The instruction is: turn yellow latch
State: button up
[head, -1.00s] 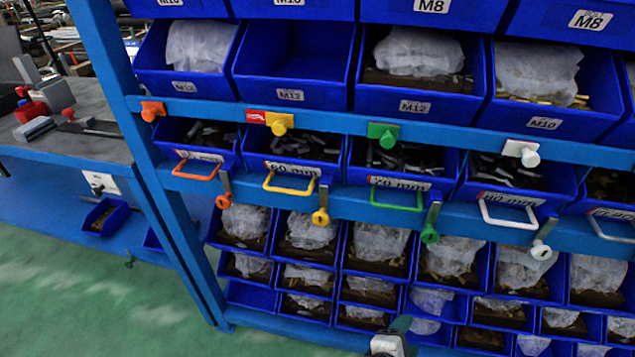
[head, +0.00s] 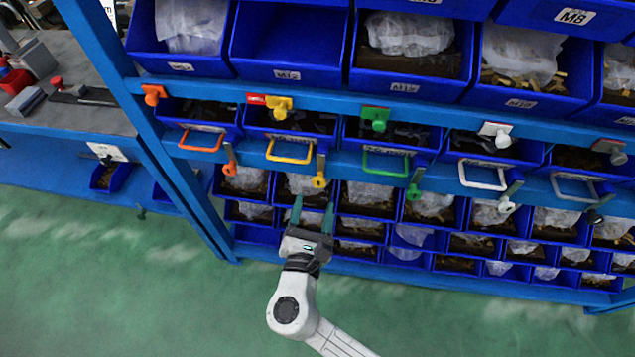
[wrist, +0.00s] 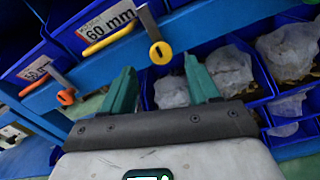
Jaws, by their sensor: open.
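The yellow latch (head: 320,180) hangs on the lower blue rail, a metal arm with a round yellow knob at its lower end, just right of the yellow handle (head: 290,152). In the wrist view the yellow latch (wrist: 160,53) shows a dark slot on its knob face, ahead of and between my fingertips. My gripper (head: 312,204) is open and empty, with green fingers pointing up at the rack just below the knob. The fingers also show in the wrist view (wrist: 160,72), apart from the knob.
An orange latch (head: 230,168) hangs to the left and a green latch (head: 414,190) to the right, with a white one (head: 506,205) beyond. Blue bins (head: 360,195) with bagged parts fill the shelves behind. A workbench (head: 60,115) stands at left; the green floor (head: 150,290) is clear.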

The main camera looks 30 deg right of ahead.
aim_at(319, 184)
jog(key=x, duration=0.6)
jog(key=shift+d, duration=0.1)
jog(key=c, duration=1)
